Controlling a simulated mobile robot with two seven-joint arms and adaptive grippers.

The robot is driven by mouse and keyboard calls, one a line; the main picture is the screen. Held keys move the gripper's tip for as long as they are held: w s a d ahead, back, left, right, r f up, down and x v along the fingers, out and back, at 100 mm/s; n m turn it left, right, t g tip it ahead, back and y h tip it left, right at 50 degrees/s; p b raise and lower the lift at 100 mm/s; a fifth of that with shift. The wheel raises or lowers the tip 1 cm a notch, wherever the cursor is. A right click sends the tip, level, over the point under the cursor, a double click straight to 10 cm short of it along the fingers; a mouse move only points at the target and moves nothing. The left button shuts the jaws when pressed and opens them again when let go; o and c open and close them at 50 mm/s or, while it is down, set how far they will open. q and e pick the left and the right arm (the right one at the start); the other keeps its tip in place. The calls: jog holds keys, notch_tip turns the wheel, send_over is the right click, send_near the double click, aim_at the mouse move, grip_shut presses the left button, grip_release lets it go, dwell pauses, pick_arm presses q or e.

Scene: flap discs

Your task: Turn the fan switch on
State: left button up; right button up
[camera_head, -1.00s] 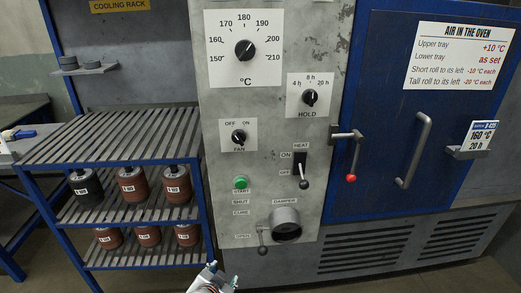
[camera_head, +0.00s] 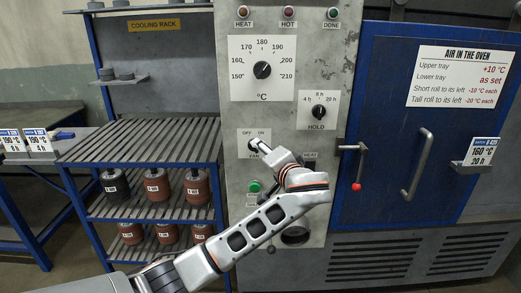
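The fan switch (camera_head: 252,145) is a small dark rotary knob on a white plate marked OFF, ON and FAN, on the grey control panel. It is mostly covered by my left gripper (camera_head: 261,152), so its pointer direction cannot be read. My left arm comes in from the lower left, and its gripper end is at the fan plate, over or against the knob. I cannot tell whether it touches the knob or how far its fingers are open. My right gripper is not in view.
The temperature dial (camera_head: 262,70) and hold dial (camera_head: 318,112) sit above. The green start button (camera_head: 255,187) is just below, close to my arm; the heat switch is hidden behind it. The blue oven door (camera_head: 390,150) with its red-tipped latch (camera_head: 356,187) is right, the cooling rack (camera_head: 150,140) left.

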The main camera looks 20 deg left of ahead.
pick_arm(q)
jog(key=x, duration=0.6)
jog(key=c, duration=1.1)
